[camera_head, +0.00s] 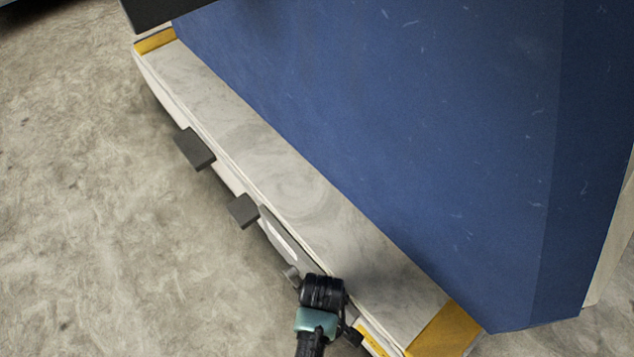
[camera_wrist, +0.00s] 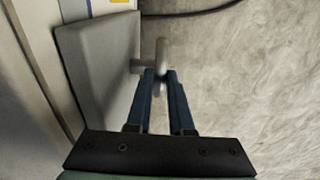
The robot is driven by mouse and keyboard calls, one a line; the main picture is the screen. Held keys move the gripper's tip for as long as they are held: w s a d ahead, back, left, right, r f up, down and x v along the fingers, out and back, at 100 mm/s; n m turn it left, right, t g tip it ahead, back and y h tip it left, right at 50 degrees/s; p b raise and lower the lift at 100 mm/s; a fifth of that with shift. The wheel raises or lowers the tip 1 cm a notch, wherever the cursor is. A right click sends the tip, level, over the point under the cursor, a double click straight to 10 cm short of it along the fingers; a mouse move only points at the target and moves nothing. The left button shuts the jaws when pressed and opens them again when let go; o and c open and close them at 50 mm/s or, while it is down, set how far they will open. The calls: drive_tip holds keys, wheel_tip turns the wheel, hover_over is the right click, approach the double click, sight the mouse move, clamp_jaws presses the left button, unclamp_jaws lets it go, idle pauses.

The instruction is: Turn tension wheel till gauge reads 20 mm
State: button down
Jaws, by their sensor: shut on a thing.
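In the wrist view, my gripper (camera_wrist: 161,82) has its two blue fingers closed on a small grey metal handle, which looks like part of the tension wheel (camera_wrist: 162,52). A short grey stem joins it to a flat grey panel (camera_wrist: 103,65) on the left. Most of the wheel's shape is hidden by the fingers. In the head view, a small grey knob (camera_head: 291,273) shows beside my dark wrist at the side of the machine. A white strip (camera_head: 279,240) on the grey plate may be the gauge; no reading can be made out.
A large blue housing (camera_head: 400,140) stands on a pale marbled ledge (camera_head: 290,180) with yellow end pieces (camera_head: 445,330). Two dark blocks (camera_head: 195,148) (camera_head: 244,210) stick out from the ledge's side. The concrete floor (camera_head: 90,230) to the left is clear. A dark cable (camera_wrist: 200,14) crosses the wrist view's top.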

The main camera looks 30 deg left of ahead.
drive_tip(key=shift+s+d+t+y+p, duration=0.3)
drive_tip(key=shift+d+y+p, duration=0.2)
drive_tip(key=shift+y+p, duration=0.3)
drive_tip(key=y, duration=0.1)
drive_tip(key=d+f+t+y, duration=0.1)
drive_tip(key=shift+s+y+b, duration=0.15)
drive_tip(key=shift+y+b, duration=0.15)
drive_tip(key=y+b, duration=0.1)
drive_tip(key=b, duration=0.1)
drive_tip(key=d+f+t+y+b, duration=0.1)
drive_tip(key=y+b, duration=0.1)
drive_tip(key=shift+s+d+f, duration=0.15)
drive_tip(key=b, duration=0.1)
drive_tip(key=y+b, duration=0.2)
drive_tip(key=shift+s+d+f+t, duration=0.1)
drive_tip(key=shift+d+f+t, duration=0.15)
drive_tip(key=shift+t, duration=0.15)
drive_tip(key=shift+y+b, duration=0.4)
drive_tip(key=shift+b, duration=0.05)
drive_tip(key=shift+r, duration=0.1)
drive_tip(key=c, duration=0.8)
unclamp_jaws()
